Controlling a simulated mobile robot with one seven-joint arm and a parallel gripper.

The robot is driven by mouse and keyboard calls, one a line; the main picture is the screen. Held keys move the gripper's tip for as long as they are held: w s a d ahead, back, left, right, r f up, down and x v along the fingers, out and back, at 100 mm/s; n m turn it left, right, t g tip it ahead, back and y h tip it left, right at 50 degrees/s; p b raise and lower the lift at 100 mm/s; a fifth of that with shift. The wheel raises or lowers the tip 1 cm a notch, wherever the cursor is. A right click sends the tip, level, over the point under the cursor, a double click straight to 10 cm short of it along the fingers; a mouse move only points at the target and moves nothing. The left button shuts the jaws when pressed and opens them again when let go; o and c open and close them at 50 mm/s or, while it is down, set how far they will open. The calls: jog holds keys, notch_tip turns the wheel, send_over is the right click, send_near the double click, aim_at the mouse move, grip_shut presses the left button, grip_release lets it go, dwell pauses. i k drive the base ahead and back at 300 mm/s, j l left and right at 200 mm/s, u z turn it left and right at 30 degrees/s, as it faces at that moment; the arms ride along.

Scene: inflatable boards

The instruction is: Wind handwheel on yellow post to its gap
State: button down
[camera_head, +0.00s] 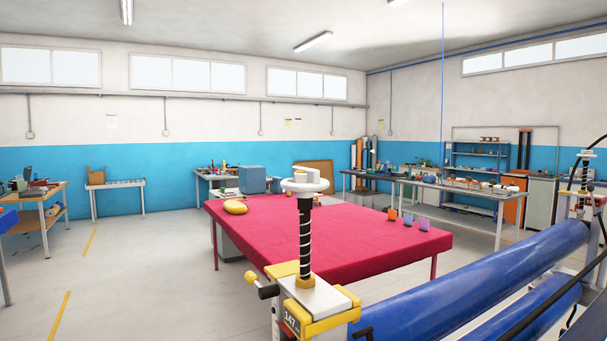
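The yellow post (331,322) stands at the lower middle, a yellow and light-grey block with a dark plate reading what looks like "147". A black threaded screw (305,237) with a pale spiral line rises upright from a brass-coloured nut on it. The white handwheel (304,186) sits level at the top of the screw, with a white raised piece on it. A long stretch of screw shows between wheel and nut. I cannot make out a marked gap. My gripper is not in view.
Blue inflatable rolls (470,285) run from the post to a similar screw post (582,190) at right. A black-knobbed lever (267,291) sticks out left of the yellow post. A red-covered table (340,230) stands behind. Open floor (150,260) lies left.

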aim_at(305, 181)
jog(key=j+z, duration=0.5)
jog(key=j, duration=0.5)
jog(key=i, duration=0.55)
